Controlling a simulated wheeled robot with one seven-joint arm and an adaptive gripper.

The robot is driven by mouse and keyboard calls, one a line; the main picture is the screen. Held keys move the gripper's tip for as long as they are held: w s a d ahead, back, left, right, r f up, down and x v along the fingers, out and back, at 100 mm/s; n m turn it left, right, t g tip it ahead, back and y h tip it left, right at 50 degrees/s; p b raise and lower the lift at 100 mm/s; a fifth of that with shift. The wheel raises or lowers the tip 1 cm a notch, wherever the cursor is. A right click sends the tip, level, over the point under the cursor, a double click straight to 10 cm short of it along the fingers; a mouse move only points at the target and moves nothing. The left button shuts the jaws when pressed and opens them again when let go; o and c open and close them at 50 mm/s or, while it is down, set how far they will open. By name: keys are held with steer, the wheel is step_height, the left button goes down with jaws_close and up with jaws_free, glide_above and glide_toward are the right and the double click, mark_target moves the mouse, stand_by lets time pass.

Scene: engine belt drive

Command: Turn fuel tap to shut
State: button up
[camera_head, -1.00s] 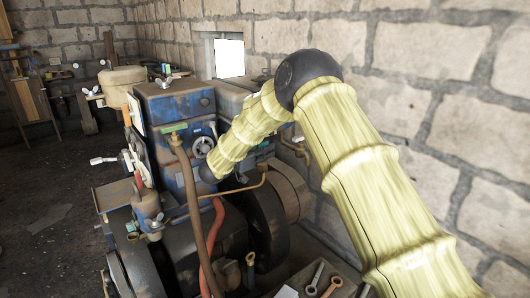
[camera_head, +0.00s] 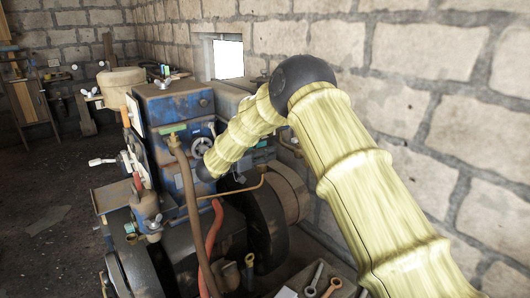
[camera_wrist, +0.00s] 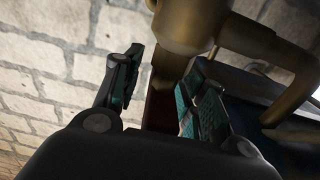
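In the wrist view, a brass fitting (camera_wrist: 188,25) with a pipe running off to the right stands just beyond my fingers. A dark reddish-brown piece (camera_wrist: 160,108) below it lies between the fingers of my gripper (camera_wrist: 158,88); it may be the tap's lever, but I cannot tell surely. The fingers are spread. A gap shows between the left finger and this piece, while the right finger is close to it; contact is unclear. In the head view, my arm hides the gripper, and I cannot make out the fuel tap clearly.
The blue engine (camera_head: 170,103) stands left of my arm, with a brown hose (camera_head: 187,190), a red hose (camera_head: 213,235) and a thin copper pipe (camera_head: 240,188) in front. A stone wall (camera_head: 450,130) is close on the right. Spanners (camera_head: 322,280) lie at the bottom.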

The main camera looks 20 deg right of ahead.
steer(key=shift+a, duration=0.1)
steer(key=v, duration=1.2)
steer(key=shift+f, duration=0.1)
